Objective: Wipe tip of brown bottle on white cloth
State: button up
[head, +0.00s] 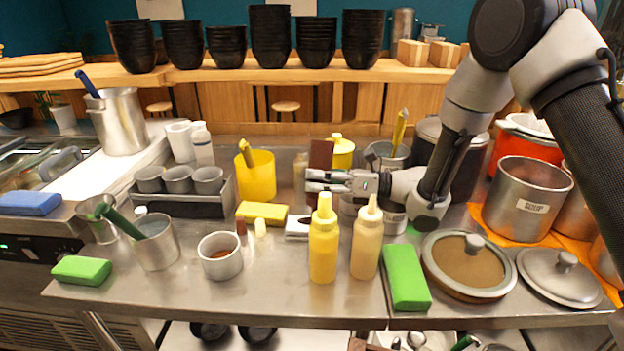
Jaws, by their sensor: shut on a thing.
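My gripper (318,181) reaches in from the right over the middle of the steel counter. It is shut on the brown bottle (321,153), whose dark brown body shows above the fingers. The bottle's tip does not show; the fingers and a yellow bottle in front hide the lower part. A small white cloth (297,227) lies on the counter below and slightly left of my gripper, partly behind the yellow bottle. I cannot tell whether the bottle touches the cloth.
A yellow squeeze bottle (323,245) and a tan one (366,240) stand in front of my gripper. A yellow sponge (262,213) and yellow tub (255,177) are left. A green sponge (406,278) and lidded pan (468,262) are right.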

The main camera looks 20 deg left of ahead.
aim_at(328, 156)
jog(key=shift+w+d, duration=0.1)
jog(key=shift+d, duration=0.4)
jog(key=shift+r, duration=3.05)
jog(key=shift+r, duration=0.1)
